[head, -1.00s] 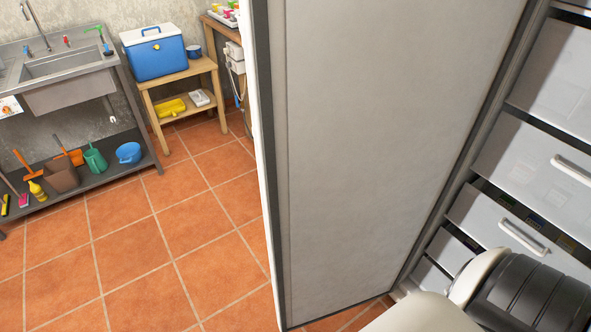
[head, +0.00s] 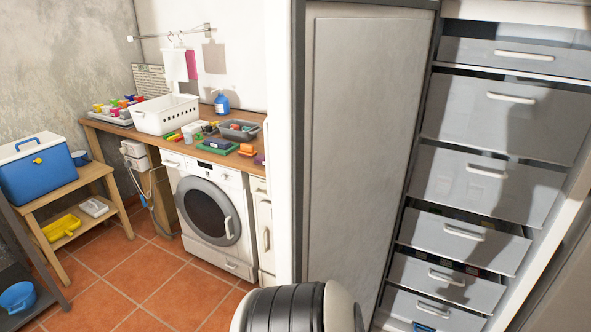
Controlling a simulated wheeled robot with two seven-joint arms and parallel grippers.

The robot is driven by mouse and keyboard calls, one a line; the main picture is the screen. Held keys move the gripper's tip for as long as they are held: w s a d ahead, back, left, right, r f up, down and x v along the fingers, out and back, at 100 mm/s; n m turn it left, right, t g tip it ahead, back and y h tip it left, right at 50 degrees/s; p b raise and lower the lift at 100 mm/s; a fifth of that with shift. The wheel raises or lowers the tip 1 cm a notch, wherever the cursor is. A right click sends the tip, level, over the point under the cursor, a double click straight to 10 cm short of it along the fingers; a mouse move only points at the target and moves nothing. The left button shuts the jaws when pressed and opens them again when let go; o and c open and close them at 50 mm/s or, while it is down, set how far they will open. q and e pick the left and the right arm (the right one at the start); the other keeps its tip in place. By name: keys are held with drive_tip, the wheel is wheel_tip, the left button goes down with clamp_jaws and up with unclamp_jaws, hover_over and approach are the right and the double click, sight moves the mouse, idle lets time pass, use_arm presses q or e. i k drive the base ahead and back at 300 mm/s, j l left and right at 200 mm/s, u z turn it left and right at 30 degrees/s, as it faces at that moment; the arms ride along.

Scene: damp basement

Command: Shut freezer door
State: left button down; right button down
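The freezer door (head: 362,130) stands open in the middle of the head view, its grey inner panel facing me and its left edge against the washing area behind. To its right is the freezer's inside with a stack of grey drawers (head: 487,180), each with a white handle. The lower drawers sit unevenly, some sticking out. A black and white link of my arm shows at the bottom centre, in front of the door's lower part. Neither of my grippers shows in this view, so I cannot see whether either touches the door.
Left of the door, a wooden counter (head: 160,133) holds a white basket (head: 166,115) and small items above a washing machine (head: 214,215). A blue cooler (head: 38,172) stands on a small wooden table (head: 112,213). Tiled floor (head: 140,278) is clear at lower left.

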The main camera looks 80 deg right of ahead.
sight(347, 80)
drive_tip(key=i+z, duration=0.45)
drive_tip(key=i+j+z, duration=0.15)
drive_tip(key=i+z, duration=0.15)
drive_tip(key=z, duration=0.2)
drive_tip(key=i+z, duration=0.15)
drive_tip(key=z, duration=0.35)
drive_tip(key=i+z, duration=0.2)
drive_tip(key=z, duration=0.25)
drive_tip(key=i+z, duration=0.15)
drive_tip(key=z, duration=0.35)
drive_tip(key=i+j+z, duration=0.15)
drive_tip(key=z, duration=0.3)
drive_tip(key=i+j+z, duration=0.1)
drive_tip(key=z, duration=0.4)
drive_tip(key=i+j+z, duration=0.2)
drive_tip(key=z, duration=0.25)
drive_tip(key=i+j+z, duration=0.25)
drive_tip(key=z, duration=0.25)
drive_tip(key=i+j+z, duration=0.15)
drive_tip(key=j+z, duration=0.3)
drive_tip(key=l, duration=0.1)
